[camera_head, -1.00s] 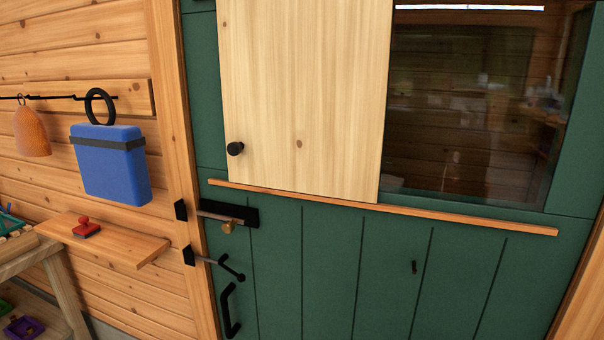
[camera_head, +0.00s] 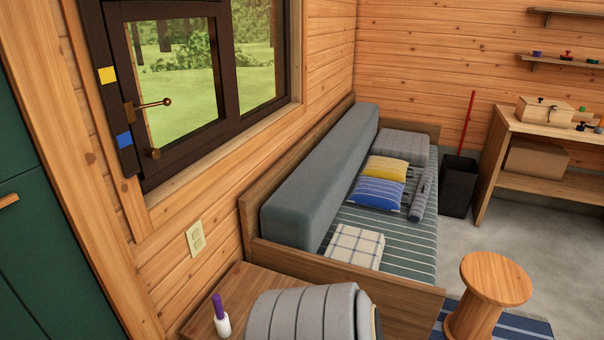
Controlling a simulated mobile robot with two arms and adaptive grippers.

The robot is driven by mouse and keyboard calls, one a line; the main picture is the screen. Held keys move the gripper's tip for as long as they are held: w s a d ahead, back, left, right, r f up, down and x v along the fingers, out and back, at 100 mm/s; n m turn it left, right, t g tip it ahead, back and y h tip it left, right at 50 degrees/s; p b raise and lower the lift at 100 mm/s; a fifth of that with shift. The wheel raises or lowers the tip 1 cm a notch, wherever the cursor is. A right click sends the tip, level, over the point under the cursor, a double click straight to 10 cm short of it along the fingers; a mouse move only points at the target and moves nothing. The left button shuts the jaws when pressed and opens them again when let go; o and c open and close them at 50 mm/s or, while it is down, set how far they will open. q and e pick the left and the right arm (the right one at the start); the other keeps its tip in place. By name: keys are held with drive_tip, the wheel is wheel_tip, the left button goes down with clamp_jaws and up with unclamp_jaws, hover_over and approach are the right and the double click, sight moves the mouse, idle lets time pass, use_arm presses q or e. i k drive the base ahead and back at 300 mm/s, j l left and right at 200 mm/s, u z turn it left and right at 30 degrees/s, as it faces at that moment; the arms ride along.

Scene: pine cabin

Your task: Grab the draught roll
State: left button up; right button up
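A slim dark grey roll (camera_head: 422,190), which looks like the draught roll, lies on the striped mattress (camera_head: 410,235) of the daybed. It lies lengthwise near the mattress's open right edge, beside a blue striped cushion (camera_head: 378,192) and a yellow cushion (camera_head: 387,169). Its whole length seems to show. A much larger grey bolster (camera_head: 320,175) runs along the wall side of the daybed.
A wooden stool (camera_head: 492,290) stands on a blue rug right of the daybed. A black bin (camera_head: 458,186) stands beyond. Grey floor is clear at right.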

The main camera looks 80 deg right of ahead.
sight(417, 213)
drive_tip(key=z, duration=3.5)
drive_tip(key=i+l+z, duration=0.8)
drive_tip(key=i+l, duration=0.15)
drive_tip(key=i+l+z, duration=0.4)
drive_tip(key=i, duration=0.15)
drive_tip(key=i+z, duration=0.4)
drive_tip(key=i, duration=0.15)
